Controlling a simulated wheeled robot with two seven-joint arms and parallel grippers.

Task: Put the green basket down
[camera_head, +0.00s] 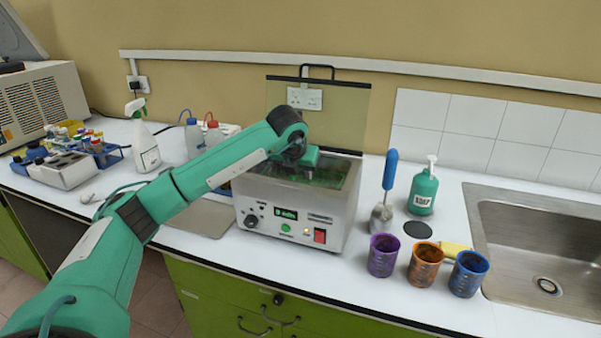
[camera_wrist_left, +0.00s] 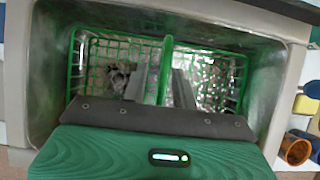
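The green basket (camera_wrist_left: 88,62) is a wire-mesh basket with a bar handle across its middle. It sits inside the open steel tank of the cleaning machine (camera_head: 290,218); whether it rests on the tank floor I cannot tell. My left gripper (camera_wrist_left: 162,88) points down into the tank, with its two grey fingers close on either side of the basket handle, and looks shut on it. In the head view only a little green of the basket (camera_head: 328,178) shows under my wrist. My right gripper is in neither view.
Purple (camera_head: 382,256), orange (camera_head: 425,265) and blue (camera_head: 467,274) cups stand right of the machine, near a green soap bottle (camera_head: 423,190) and the sink (camera_head: 540,240). The machine's raised lid (camera_head: 335,115) stands behind the tank. Spray bottle (camera_head: 143,140) and tube racks are left.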

